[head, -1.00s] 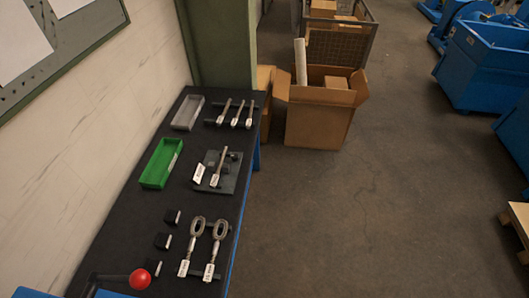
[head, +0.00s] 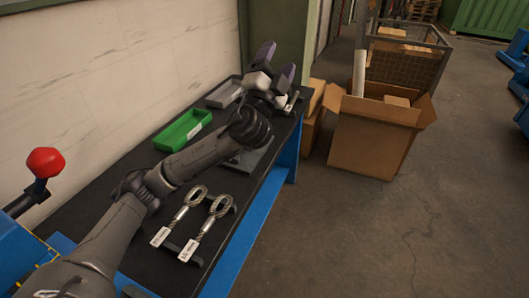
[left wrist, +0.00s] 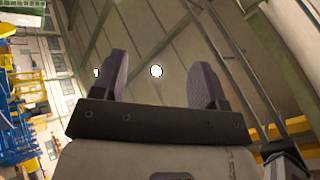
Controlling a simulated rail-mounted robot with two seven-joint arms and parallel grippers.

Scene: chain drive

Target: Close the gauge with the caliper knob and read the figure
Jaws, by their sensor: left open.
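My left gripper (head: 277,64) is open and empty, raised above the far end of the black bench. In the left wrist view its two fingers (left wrist: 161,78) are spread wide, pointing at the ceiling with nothing between them. A grey plate (head: 260,158) lies on the bench, mostly hidden behind my left arm. I cannot make out the caliper knob or any figure on a gauge. Two tagged pieces with oval loops (head: 185,210) (head: 213,220) lie at the near end. My right gripper is not in view.
A green tray (head: 183,130) and a grey tray (head: 224,93) sit along the wall side of the bench (head: 100,205). A tagged tool (head: 291,104) shows at the far end. A cardboard box (head: 372,135) stands on the floor beyond. A red ball knob (head: 45,162) is at left.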

